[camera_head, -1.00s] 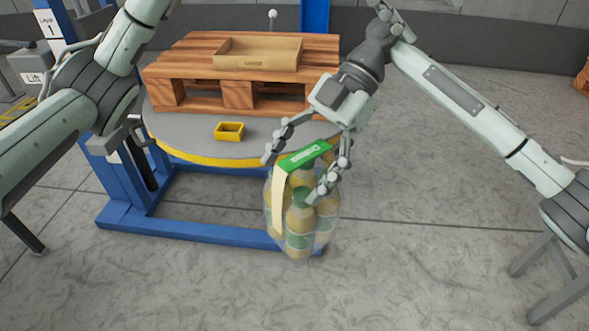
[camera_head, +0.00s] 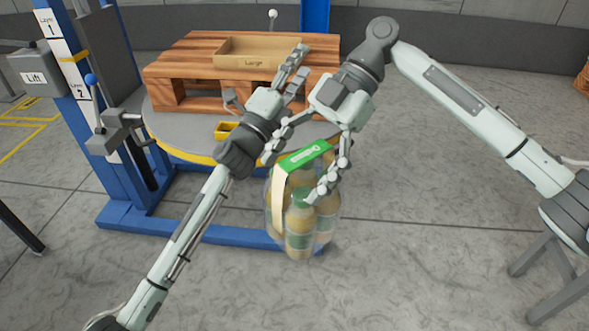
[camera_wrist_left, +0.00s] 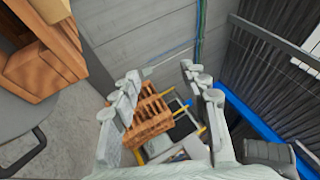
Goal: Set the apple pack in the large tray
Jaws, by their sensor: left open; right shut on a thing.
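The apple pack (camera_head: 300,232) is a clear-wrapped bundle of several amber bottles with green labels and a green handle strip on top. My right gripper (camera_head: 305,172) is shut on the pack from above, and the pack hangs upright in front of the round table. The large tray (camera_head: 254,63) is a shallow cardboard box marked "Large", lying on the wooden pallet. My left gripper (camera_head: 270,80) is open and empty in front of the pallet and tray, covering part of the pallet. In the left wrist view its open fingers (camera_wrist_left: 160,100) hold nothing.
The wooden pallet (camera_head: 325,55) rests on the round grey table (camera_head: 185,135) with a yellow edge. A small yellow box (camera_head: 224,130) on the table is partly hidden by my left arm. A blue lift post (camera_head: 75,75) stands at the left.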

